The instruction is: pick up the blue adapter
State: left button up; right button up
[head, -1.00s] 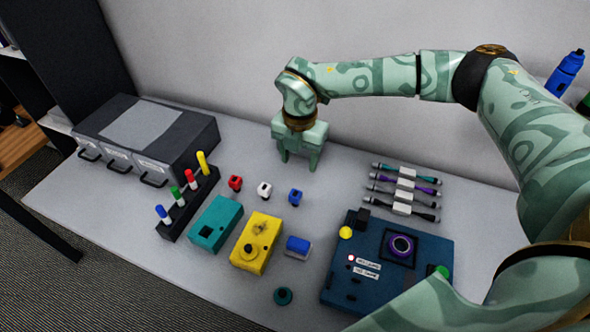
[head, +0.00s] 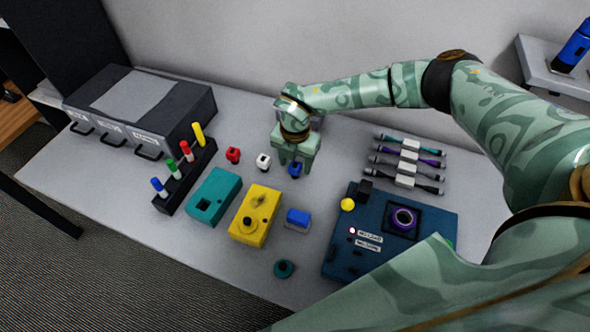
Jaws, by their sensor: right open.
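A small blue adapter (head: 295,170) stands on the grey table, at the right end of a row with a red adapter (head: 233,155) and a white adapter (head: 264,161). My right gripper (head: 293,163) is open, pointing down, with its fingertips close to the blue adapter. The fingers overlap the adapter's upper part in the picture, and I cannot tell whether it lies between them. My left gripper is not in view.
In front are a teal box (head: 214,196), a yellow box (head: 255,215) and a blue block (head: 298,218). A dark blue device (head: 390,250) stands to the right, with several cables (head: 409,164) behind it. A marker rack (head: 187,177) and drawer unit (head: 140,108) are left.

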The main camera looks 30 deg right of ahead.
notch_tip(320, 180, down, 2)
jog(key=shift+w+f, duration=0.1)
jog(key=shift+f, duration=0.15)
jog(key=shift+r, duration=0.1)
jog(key=c, duration=1.1)
jog(key=shift+r, duration=0.1)
